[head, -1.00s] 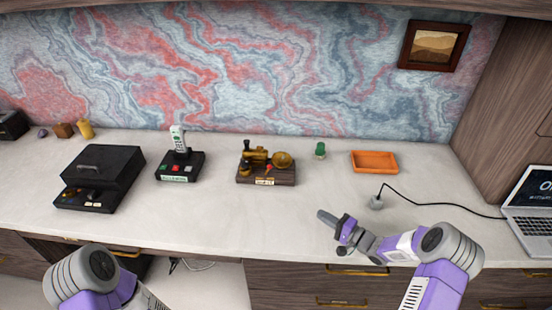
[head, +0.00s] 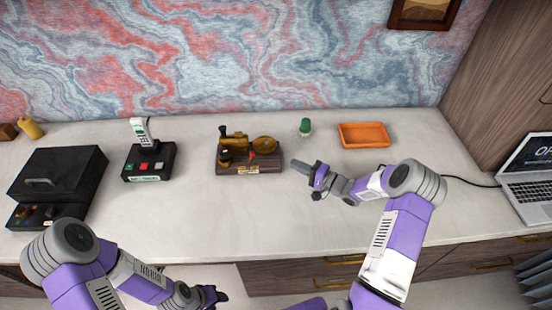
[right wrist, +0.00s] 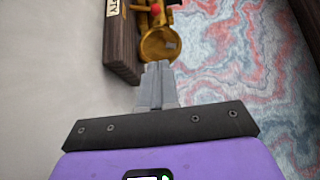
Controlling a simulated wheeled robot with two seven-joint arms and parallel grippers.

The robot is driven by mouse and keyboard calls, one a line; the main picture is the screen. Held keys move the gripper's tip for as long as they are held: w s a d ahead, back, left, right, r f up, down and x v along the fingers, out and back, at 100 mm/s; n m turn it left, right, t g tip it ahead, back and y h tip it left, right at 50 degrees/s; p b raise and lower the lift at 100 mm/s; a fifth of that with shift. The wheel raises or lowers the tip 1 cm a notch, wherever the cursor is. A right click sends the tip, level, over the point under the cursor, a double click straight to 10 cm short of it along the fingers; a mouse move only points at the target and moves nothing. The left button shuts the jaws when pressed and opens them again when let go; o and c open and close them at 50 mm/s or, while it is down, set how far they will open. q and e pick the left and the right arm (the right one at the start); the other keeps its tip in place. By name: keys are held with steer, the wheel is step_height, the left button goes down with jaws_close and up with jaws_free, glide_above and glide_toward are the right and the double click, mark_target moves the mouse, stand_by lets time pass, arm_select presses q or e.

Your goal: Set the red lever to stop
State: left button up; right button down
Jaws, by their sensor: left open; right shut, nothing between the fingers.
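The small brass machine (head: 236,142) stands on a dark wooden base (head: 268,165) in the head view, with a label plate on its front. The red lever (head: 252,155) shows as a small red tip at the front of the machine; its setting is too small to read. In the right wrist view the red knob (right wrist: 156,8) shows at the top edge, beside the brass wheel (right wrist: 158,45). My right gripper (head: 296,165) is shut and empty, just right of the base and apart from it. My left gripper (head: 222,296) is open, low in front of the desk edge.
A black box with a phone (head: 150,165) stands left of the machine, and a larger black case (head: 60,175) further left. A laptop (head: 530,180) is at the far right. The desk front is clear.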

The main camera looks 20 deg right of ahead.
mark_target(250, 159)
steer(key=b+x, duration=0.1)
steer(key=x, duration=0.9)
steer(key=shift+f+b, duration=0.1)
steer(key=shift+b, duration=0.25)
steer(key=shift+a, duration=1.2)
steer(key=shift+w+a, duration=0.1)
steer(key=shift+a, duration=0.55)
steer(key=shift+d, duration=0.1)
